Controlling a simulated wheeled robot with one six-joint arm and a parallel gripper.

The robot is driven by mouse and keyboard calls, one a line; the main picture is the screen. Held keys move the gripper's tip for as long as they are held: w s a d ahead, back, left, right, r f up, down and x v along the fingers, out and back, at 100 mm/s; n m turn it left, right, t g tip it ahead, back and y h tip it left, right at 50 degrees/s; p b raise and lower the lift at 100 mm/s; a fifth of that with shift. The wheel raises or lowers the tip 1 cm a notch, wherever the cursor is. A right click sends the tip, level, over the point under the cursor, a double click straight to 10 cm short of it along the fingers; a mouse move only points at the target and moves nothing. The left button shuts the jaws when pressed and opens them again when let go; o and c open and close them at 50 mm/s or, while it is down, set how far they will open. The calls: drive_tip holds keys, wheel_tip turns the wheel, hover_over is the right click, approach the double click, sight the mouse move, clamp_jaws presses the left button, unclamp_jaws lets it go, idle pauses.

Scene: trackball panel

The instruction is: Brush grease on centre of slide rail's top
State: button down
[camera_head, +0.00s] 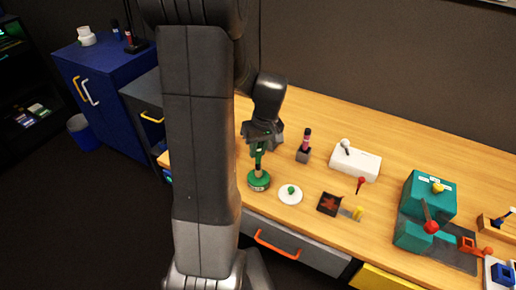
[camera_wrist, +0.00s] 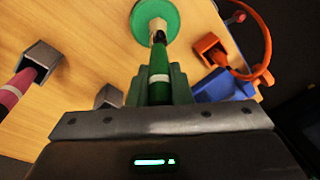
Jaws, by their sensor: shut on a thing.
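My gripper (camera_head: 262,140) is shut on a green-handled brush (camera_wrist: 159,85) with a white band. The brush points down from the jaws; in the head view its green handle (camera_head: 258,160) also shows. Its pale, dark-ended tip reaches a round green tin (camera_head: 259,181), which also shows in the wrist view (camera_wrist: 172,12). I cannot tell whether the tip touches the tin or any grease in it. I cannot identify the slide rail for sure; a grey strip with a yellow knob (camera_head: 358,213) beside a dark plate may be it.
A white disc with a green knob (camera_head: 290,194) is right of the tin. A dark plate with a red shape (camera_head: 328,204), a white box (camera_head: 355,162) and a marker in a grey holder (camera_head: 304,153) stand nearby. A teal machine (camera_head: 430,196) is farther right.

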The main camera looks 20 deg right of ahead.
drive_tip(key=shift+f+b, duration=0.35)
drive_tip(key=shift+f, duration=0.1)
idle(1.1)
drive_tip(key=shift+r, duration=0.15)
drive_tip(key=shift+r+p, duration=2.6)
drive_tip(key=shift+r, duration=0.85)
